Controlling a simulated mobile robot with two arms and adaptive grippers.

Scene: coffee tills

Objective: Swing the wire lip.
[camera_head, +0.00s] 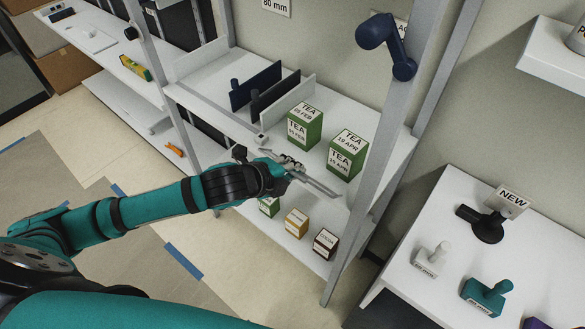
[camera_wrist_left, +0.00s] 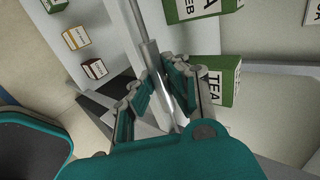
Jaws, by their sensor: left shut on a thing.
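The wire lip (camera_head: 322,187) is a thin grey bar along the front edge of the tea shelf. My left gripper (camera_head: 290,167) is shut on it, with the arm reaching in from the left. In the left wrist view the lip (camera_wrist_left: 150,55) runs between the two fingers of the left gripper (camera_wrist_left: 163,80). Part of the lip is hidden by the fingers. Two green tea boxes stand on the shelf behind it, one marked 05 FEB (camera_head: 304,125) and one marked 19 APR (camera_head: 346,155). My right gripper is not in view.
Small boxes, including a tan one (camera_head: 296,222) and a brown one (camera_head: 325,243), stand on the lower shelf. A grey upright post (camera_head: 385,150) rises right of the tea boxes. Dark dividers (camera_head: 255,87) stand at the left. A white counter (camera_head: 440,215) with tools is at right.

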